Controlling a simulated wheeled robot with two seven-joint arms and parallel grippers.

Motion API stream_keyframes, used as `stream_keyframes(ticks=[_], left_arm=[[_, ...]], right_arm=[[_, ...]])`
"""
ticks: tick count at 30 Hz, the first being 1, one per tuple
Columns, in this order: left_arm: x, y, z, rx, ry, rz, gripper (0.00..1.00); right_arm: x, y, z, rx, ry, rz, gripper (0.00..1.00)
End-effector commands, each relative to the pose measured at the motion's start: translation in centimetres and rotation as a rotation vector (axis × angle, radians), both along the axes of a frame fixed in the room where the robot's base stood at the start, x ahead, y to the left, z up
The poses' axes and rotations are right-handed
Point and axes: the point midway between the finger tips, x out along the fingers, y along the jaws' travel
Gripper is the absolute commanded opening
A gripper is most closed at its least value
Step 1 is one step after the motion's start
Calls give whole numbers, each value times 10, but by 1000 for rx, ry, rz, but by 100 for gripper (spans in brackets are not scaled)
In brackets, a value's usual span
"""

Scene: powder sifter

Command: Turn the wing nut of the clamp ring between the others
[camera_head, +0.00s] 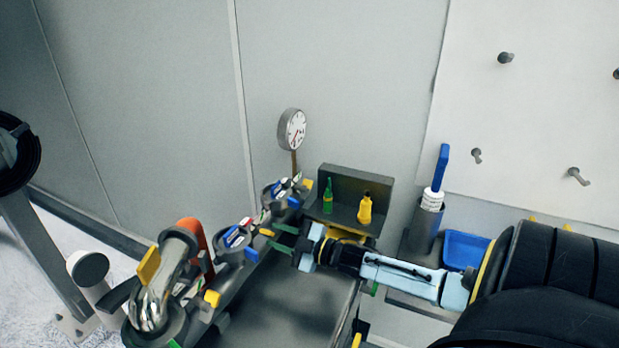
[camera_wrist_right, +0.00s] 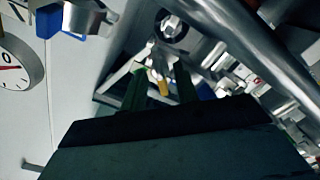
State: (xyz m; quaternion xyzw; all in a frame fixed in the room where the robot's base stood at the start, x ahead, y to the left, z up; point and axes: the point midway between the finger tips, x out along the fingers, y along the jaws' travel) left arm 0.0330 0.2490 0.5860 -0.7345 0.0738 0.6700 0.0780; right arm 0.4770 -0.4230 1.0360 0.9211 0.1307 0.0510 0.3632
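Several clamp rings stand in a slanting row on the machine at lower centre in the head view. The middle clamp ring (camera_head: 232,242) has blue, white and red parts, and a small yellow wing nut (camera_head: 267,232) is on its right side. Another clamp ring (camera_head: 284,192) is farther back; a nearer one by the metal pipe is partly hidden. My right gripper (camera_head: 278,238) reaches in from the right, its green fingers near this yellow nut. In the right wrist view its fingers (camera_wrist_right: 160,88) are apart, with a yellow piece (camera_wrist_right: 157,82) between or just beyond them; contact is unclear.
A round dial gauge (camera_head: 292,130) rises behind the row. A dark shelf (camera_head: 345,220) with green and yellow bottles stands close behind my right gripper. A blue tray (camera_head: 463,250) is at right. A shiny bent pipe (camera_head: 165,280) and orange part are at front left.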

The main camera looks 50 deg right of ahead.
Motion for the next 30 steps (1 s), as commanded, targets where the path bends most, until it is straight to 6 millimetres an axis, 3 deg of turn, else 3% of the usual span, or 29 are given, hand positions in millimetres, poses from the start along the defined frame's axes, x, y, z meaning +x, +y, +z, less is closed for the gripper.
stream_keyframes(ticks=[15,21,30], left_arm=[[0,0,-1,0,0,0,36],[0,0,-2,0,0,0,36],[0,0,-2,0,0,0,36]], right_arm=[[-86,-25,-1,0,3,0,30],[-102,-29,0,1,0,1,30],[-104,-30,0,1,0,1,30]])
